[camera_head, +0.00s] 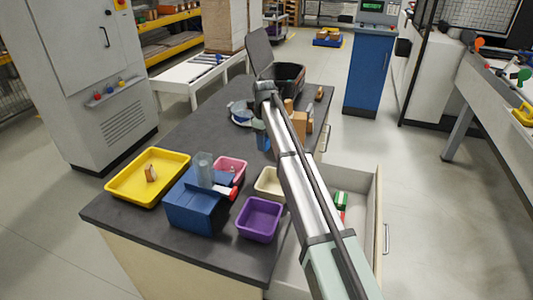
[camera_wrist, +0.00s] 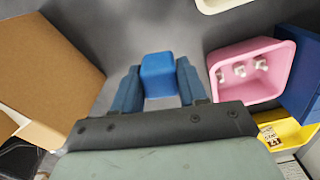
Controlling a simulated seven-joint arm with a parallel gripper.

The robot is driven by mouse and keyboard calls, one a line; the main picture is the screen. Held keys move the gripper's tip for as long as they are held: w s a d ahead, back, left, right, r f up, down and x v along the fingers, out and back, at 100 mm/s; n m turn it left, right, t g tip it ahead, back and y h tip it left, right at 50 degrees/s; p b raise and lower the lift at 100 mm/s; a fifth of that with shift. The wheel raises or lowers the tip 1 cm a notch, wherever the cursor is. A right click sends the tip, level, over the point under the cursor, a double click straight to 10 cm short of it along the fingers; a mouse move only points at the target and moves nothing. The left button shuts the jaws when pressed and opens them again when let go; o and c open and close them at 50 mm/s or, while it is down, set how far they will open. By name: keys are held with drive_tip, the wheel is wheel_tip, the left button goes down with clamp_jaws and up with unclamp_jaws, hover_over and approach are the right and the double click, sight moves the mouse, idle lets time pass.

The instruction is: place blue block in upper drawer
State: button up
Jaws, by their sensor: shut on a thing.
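The blue block (camera_wrist: 158,75) is between the two blue fingers of my gripper (camera_wrist: 160,84) in the wrist view, and the fingers are shut on it. The dark bench top shows around it; I cannot tell whether the block touches the surface. In the head view my gripper (camera_head: 262,142) is over the middle of the bench, partly behind my arm, and the block is hard to tell from the fingers. An open drawer (camera_head: 362,215) sticks out from the right side of the bench, with a green, white and red item (camera_head: 341,203) inside. My arm hides part of the drawer.
A pink bin (camera_head: 230,170), cream bin (camera_head: 269,182), purple bin (camera_head: 259,219), blue box (camera_head: 196,208) and yellow tray (camera_head: 140,180) stand on the near bench. Brown boxes (camera_head: 300,122) stand close right of my gripper. An open dark case (camera_head: 288,74) is behind.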

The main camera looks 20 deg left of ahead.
wheel_tip(320, 180, up, 6)
drive_tip(key=shift+r, duration=0.15)
drive_tip(key=s+d+m, duration=0.3)
drive_tip(key=s+d, duration=0.6)
drive_tip(key=d, duration=0.5)
drive_tip(key=s+d+m, duration=0.4)
drive_tip(key=s+d, duration=0.5)
drive_tip(key=d, duration=0.5)
drive_tip(key=shift+w+a+f, duration=0.1)
drive_tip(key=shift+w+f, duration=0.05)
drive_tip(key=shift+f, duration=6)
drive_tip(key=shift+w+a+f, duration=0.1)
drive_tip(key=shift+f, duration=6)
drive_tip(key=shift+w+a+f, duration=0.1)
drive_tip(key=shift+w+f, duration=0.05)
drive_tip(key=shift+f, duration=6)
drive_tip(key=shift+f, duration=0.15)
drive_tip(key=o, duration=1.1)
drive_tip(key=shift+c, duration=0.2)
